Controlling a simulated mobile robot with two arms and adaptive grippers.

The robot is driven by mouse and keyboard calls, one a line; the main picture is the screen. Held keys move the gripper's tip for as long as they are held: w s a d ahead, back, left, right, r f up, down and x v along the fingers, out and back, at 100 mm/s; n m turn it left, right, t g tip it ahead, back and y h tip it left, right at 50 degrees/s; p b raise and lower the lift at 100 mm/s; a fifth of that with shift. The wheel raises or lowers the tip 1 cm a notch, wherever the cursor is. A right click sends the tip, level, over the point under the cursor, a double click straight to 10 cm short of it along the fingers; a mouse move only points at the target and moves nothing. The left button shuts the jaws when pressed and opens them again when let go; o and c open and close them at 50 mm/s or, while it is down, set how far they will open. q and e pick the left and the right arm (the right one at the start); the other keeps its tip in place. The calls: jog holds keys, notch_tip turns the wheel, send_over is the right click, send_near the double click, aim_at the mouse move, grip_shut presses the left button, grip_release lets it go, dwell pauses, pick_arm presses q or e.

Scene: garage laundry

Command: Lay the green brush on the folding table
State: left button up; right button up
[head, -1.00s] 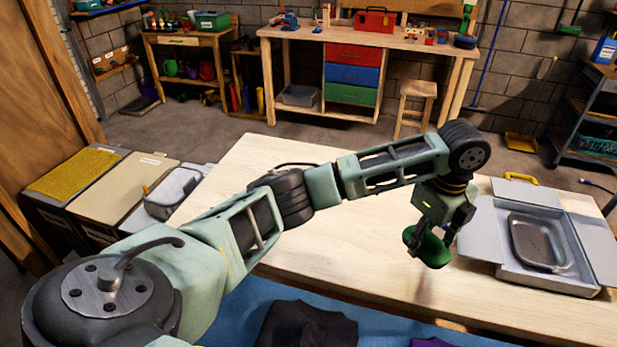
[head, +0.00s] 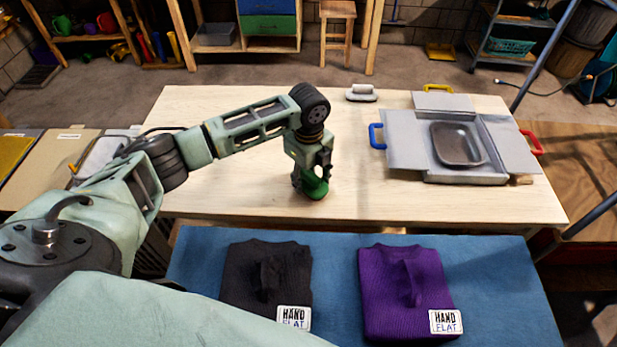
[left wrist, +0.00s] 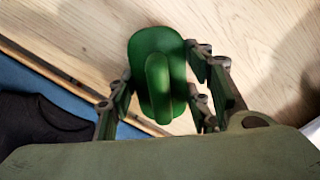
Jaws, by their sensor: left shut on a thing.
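The green brush (head: 314,188) is held in my left gripper (head: 312,174), low at the front part of the pale wooden table top (head: 225,120), the likely folding table. In the left wrist view the brush (left wrist: 157,75) shows as a green oval with a raised grip. The left gripper's fingers (left wrist: 160,100) stand on either side of it, over wood grain near the table's front edge. I cannot tell whether the brush touches the table. My right gripper is not in view.
A grey open box with flaps (head: 405,145) holds a dark tray (head: 458,144) on the table's right. A small grey-handled item (head: 361,93) lies at the back. In front, a blue surface (head: 500,290) bears dark (head: 240,275) and purple (head: 385,300) folded sweaters. The table's left part is clear.

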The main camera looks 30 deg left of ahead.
aim_at(308, 172)
pick_arm(q)
jog(key=shift+f, duration=0.7)
jog(key=shift+f, duration=0.15)
jog(key=o, duration=1)
notch_tip(308, 172, up, 12)
jog(key=shift+r+b, duration=0.2)
jog(key=shift+b, duration=0.6)
jog(key=shift+s+f, duration=0.1)
